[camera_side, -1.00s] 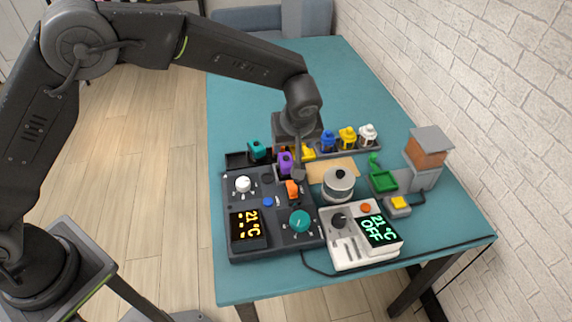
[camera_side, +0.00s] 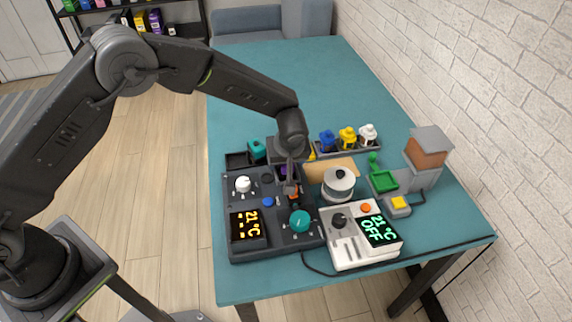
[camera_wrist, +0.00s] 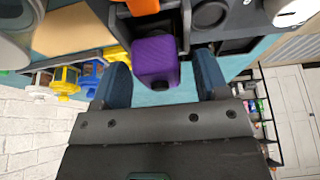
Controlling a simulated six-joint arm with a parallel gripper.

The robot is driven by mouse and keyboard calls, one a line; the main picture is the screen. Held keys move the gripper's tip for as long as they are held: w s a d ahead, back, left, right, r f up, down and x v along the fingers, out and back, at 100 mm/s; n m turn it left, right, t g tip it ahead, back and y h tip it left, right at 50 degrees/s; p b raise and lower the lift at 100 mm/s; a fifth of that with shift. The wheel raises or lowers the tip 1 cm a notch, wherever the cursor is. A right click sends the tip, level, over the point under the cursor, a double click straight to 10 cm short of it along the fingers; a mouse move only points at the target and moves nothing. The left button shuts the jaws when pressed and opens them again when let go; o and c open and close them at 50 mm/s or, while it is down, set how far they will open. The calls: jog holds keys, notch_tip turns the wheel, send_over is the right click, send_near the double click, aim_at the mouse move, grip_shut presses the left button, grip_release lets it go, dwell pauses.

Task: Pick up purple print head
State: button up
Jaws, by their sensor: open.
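The purple print head (camera_wrist: 156,60) shows in the wrist view as a textured purple block, between and just beyond the fingertips of my gripper (camera_wrist: 163,68). The two blue fingers stand apart on either side of it, with gaps visible. In the side view the purple print head (camera_side: 284,171) is mostly hidden behind my gripper (camera_side: 290,183), which is lowered over the back of the dark control unit. I cannot tell from the side view whether the fingers touch it.
A teal head (camera_side: 256,150) stands left in the rack; blue (camera_side: 327,141), yellow (camera_side: 348,138) and white heads stand right. A pot (camera_side: 339,184) is close on the right. The table's far part is clear.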

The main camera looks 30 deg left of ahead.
jog(key=shift+c, duration=0.2)
jog(key=c, duration=1)
jog(key=shift+c, duration=0.2)
